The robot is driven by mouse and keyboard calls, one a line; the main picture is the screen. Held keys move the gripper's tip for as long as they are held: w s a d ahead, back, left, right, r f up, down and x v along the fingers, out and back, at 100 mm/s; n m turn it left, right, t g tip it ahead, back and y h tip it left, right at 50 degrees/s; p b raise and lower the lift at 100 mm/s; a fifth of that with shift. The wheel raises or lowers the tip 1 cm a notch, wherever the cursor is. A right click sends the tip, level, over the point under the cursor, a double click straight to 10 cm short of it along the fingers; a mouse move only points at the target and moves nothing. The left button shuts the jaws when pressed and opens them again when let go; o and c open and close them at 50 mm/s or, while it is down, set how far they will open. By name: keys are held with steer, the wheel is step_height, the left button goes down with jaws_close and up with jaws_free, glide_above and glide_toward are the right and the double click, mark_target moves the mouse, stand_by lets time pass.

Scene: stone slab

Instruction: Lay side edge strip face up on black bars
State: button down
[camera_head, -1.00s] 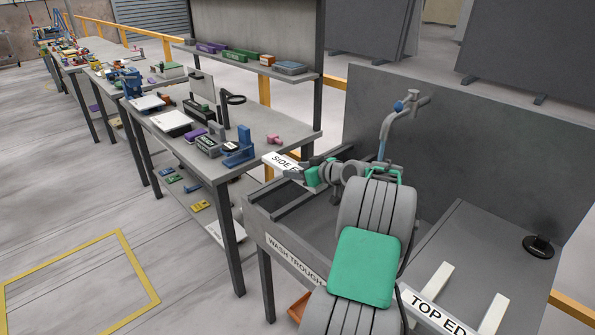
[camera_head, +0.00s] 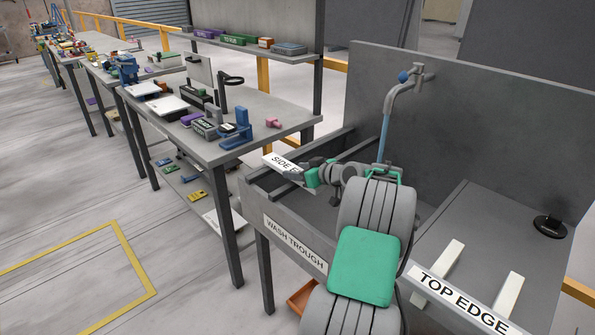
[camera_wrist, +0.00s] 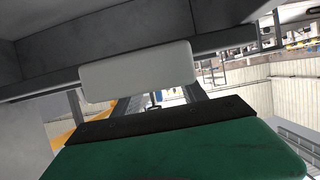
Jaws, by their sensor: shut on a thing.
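The side edge strip (camera_head: 281,162) is a white piece with its "SIDE E" lettering turned up; the rest of the lettering is hidden by my gripper. My gripper (camera_head: 308,177), with green fingers, is shut on its right end and holds it over the left end of the wash trough (camera_head: 248,193). In the wrist view a pale blank piece (camera_wrist: 137,68), apparently the strip, shows beyond a green part of my gripper, with grey bars behind it. A dark bar (camera_head: 328,147) crosses the trough behind the gripper. I cannot tell whether the strip touches anything.
A grey workbench (camera_head: 270,118) with tools stands left of the trough. A blue-handled tap (camera_head: 386,125) rises behind my arm. On the right, a grey slab (camera_head: 480,225) carries two pale strips (camera_head: 441,268) and a black round object (camera_head: 549,228) before a tall back panel.

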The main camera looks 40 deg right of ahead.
steer(key=shift+r, duration=0.1)
steer(key=c, duration=0.6)
jaws_free()
steer(key=shift+o, duration=0.2)
steer(key=shift+s, duration=0.1)
